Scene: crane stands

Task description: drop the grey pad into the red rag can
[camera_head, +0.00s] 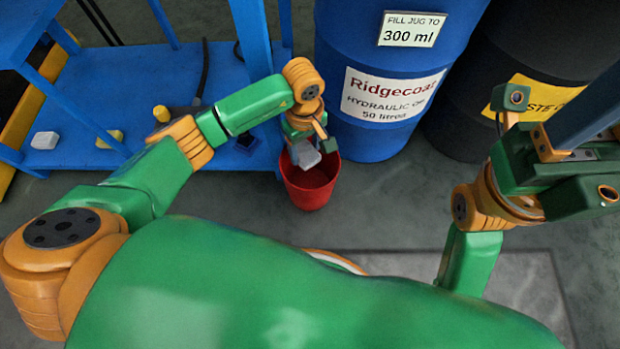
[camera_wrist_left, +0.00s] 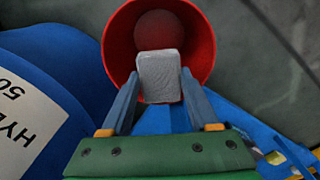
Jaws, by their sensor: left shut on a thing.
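The grey pad (camera_head: 306,155) is a small light block held in my left gripper (camera_head: 318,150) over the mouth of the red rag can (camera_head: 309,190). In the left wrist view, the pad (camera_wrist_left: 160,77) sits between the two fingers of my left gripper (camera_wrist_left: 160,95), with the open red can (camera_wrist_left: 119,50) behind it. The can stands upright on the floor, and part of its inside is hidden by the pad. My right gripper (camera_head: 592,110) is at the right edge of the head view, away from the can; its fingertips run out of view.
A blue drum (camera_head: 385,130) stands close behind the can, with a black drum (camera_head: 470,120) to its right. A blue stand (camera_head: 70,100) is to the left, with a white block (camera_head: 44,140) and yellow items on its lower shelf. Grey floor lies around the can.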

